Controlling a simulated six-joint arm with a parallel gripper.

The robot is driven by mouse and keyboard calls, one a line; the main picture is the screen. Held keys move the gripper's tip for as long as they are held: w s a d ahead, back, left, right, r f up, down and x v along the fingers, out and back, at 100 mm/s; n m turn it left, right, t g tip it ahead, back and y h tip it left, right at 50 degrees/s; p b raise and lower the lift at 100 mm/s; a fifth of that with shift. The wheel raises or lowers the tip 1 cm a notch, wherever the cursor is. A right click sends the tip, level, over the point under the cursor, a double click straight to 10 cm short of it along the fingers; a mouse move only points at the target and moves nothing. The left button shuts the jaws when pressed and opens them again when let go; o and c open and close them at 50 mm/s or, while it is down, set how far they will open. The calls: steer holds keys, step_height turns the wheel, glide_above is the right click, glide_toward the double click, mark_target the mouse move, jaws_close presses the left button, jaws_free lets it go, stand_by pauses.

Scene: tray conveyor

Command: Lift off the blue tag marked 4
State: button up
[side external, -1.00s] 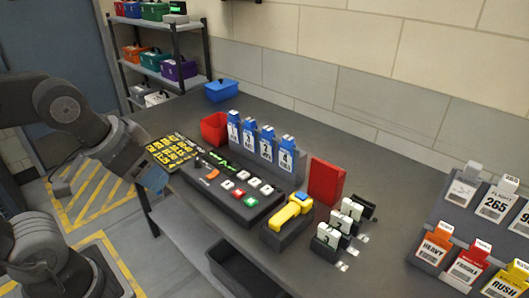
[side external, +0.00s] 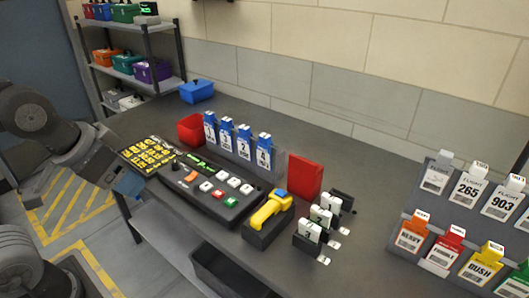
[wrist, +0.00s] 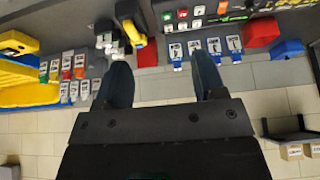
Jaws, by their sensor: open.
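Several blue-topped tags with white numbered faces stand in a row on a grey rack (side external: 281,162). The blue tag marked 4 (side external: 264,150) is at the right end of the row in the side view, upright in the rack. In the wrist view the row appears near the top, and tag 4 (wrist: 176,55) seems to be its leftmost one. My gripper (side external: 128,185) is at the left edge of the bench in the side view, well apart from the tags. In the wrist view its two fingers (wrist: 160,62) are spread with nothing between them.
A red bin (side external: 190,130) and a red panel (side external: 306,175) flank the rack. In front are a button panel (side external: 200,200) and a yellow handheld device (side external: 268,212). White tags (side external: 320,217) and a rack of labelled tags (side external: 415,217) stand to the right.

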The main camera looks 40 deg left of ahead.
steer(key=w+r, duration=0.4)
steer(key=w, duration=0.4)
steer(key=g, duration=0.1)
glide_above(265, 135)
steer(key=s, duration=0.6)
step_height(265, 135, down, 4)
steer(key=f, duration=0.1)
steer(key=x, duration=1.3)
steer(key=shift+w, duration=0.5)
steer(key=shift+c, duration=0.2)
jaws_close()
